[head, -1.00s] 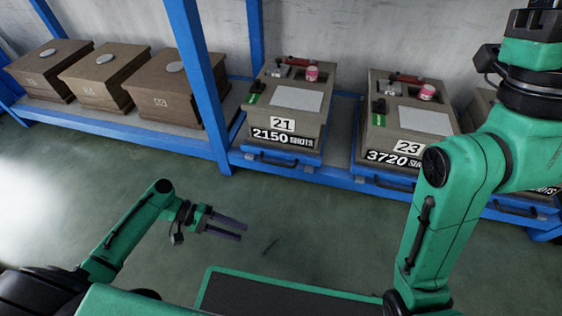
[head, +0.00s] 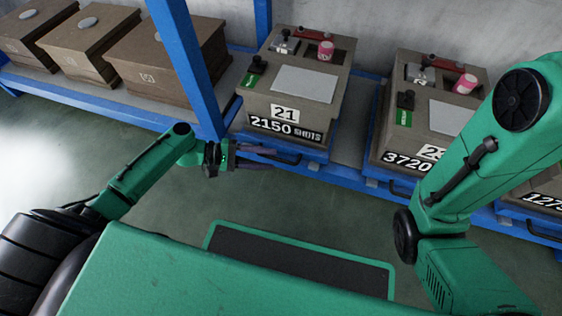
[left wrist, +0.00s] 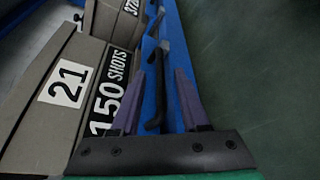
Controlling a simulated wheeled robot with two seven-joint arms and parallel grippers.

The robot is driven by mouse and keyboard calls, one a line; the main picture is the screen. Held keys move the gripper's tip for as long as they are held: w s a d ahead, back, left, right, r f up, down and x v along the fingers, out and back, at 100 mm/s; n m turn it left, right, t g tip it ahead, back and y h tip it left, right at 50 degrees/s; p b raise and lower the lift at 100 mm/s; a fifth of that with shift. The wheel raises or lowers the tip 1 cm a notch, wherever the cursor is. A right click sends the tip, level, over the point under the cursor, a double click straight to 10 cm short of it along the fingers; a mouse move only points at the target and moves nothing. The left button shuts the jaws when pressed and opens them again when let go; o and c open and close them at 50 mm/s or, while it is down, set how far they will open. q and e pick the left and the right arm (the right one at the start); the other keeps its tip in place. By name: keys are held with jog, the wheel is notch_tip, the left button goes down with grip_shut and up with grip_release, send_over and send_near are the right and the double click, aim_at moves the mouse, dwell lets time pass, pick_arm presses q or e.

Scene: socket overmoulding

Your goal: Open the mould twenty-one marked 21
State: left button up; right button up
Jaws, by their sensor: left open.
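Mould 21 (head: 335,88) is a grey-brown block with a "21" label and a "2150 SHOTS" plate on its front. It sits on a blue tray with a dark bar handle (left wrist: 154,92). Its top carries a pale plate (head: 303,84), a pink roll-like part (head: 326,50), a black knob (head: 259,64) and a green tag (head: 251,80). My left gripper (head: 272,158) is open just in front of the tray. In the left wrist view, the handle shows between its purple fingers (left wrist: 158,78); whether they touch it I cannot tell. My right gripper is out of view.
Mould 23 (head: 466,113), marked 3720, stands to the right on the same blue rack (head: 348,178), with another mould beyond. Brown boxes (head: 160,75) stand on the left shelf. A blue post (head: 187,65) rises left of mould 21.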

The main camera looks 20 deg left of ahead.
aim_at(280, 159)
pick_arm(q)
jog(key=b+x, duration=0.1)
jog(key=x, duration=0.3)
jog(key=shift+d+f, duration=0.1)
jog(key=shift+d, duration=0.2)
grip_shut()
dwell(1.1)
